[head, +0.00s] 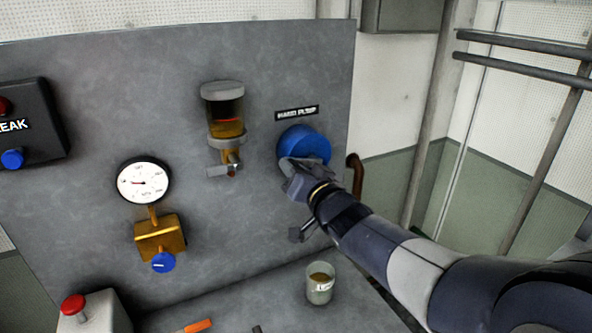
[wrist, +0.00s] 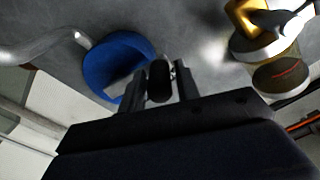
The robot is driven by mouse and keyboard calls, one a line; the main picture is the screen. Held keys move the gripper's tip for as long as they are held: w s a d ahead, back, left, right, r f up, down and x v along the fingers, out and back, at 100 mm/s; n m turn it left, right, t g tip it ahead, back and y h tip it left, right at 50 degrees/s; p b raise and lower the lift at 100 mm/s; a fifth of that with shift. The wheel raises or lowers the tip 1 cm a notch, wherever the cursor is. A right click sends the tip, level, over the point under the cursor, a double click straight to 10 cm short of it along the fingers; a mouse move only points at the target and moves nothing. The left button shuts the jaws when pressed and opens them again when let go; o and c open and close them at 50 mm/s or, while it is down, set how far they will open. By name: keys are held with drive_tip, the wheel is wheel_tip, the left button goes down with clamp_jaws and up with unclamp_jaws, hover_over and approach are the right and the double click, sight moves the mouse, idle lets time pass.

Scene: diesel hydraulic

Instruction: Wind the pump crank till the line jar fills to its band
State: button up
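The line jar (head: 226,112) is a glass jar on the grey panel with a grey lid. Amber liquid fills its lower part, and its surface looks close to the red band (head: 228,120); I cannot tell exactly. The jar also shows at the right of the wrist view (wrist: 283,76). The blue hand pump (head: 308,143) is right of it, also in the wrist view (wrist: 112,62). My gripper (head: 297,174) is in front of the pump. In the wrist view its fingers (wrist: 160,82) flank the dark crank knob (wrist: 159,78) and appear closed on it. The crank arm is mostly hidden.
A dial gauge (head: 143,183) with a brass valve (head: 160,238) is at left. A cup (head: 320,284) stands on the ledge below my arm. A red-button box (head: 88,312) and an orange-handled tool (head: 197,326) are at lower left. A brown pipe (head: 356,176) is right of the pump.

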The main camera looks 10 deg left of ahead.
drive_tip(key=shift+o, duration=1.1)
drive_tip(key=v, duration=1)
drive_tip(key=shift+s+d, duration=0.25)
drive_tip(key=shift+s, duration=0.05)
drive_tip(key=shift+w, duration=0.1)
drive_tip(key=x, duration=1)
drive_tip(key=shift+w+a, duration=0.25)
drive_tip(key=shift+a, duration=0.05)
drive_tip(key=shift+s+d, duration=0.1)
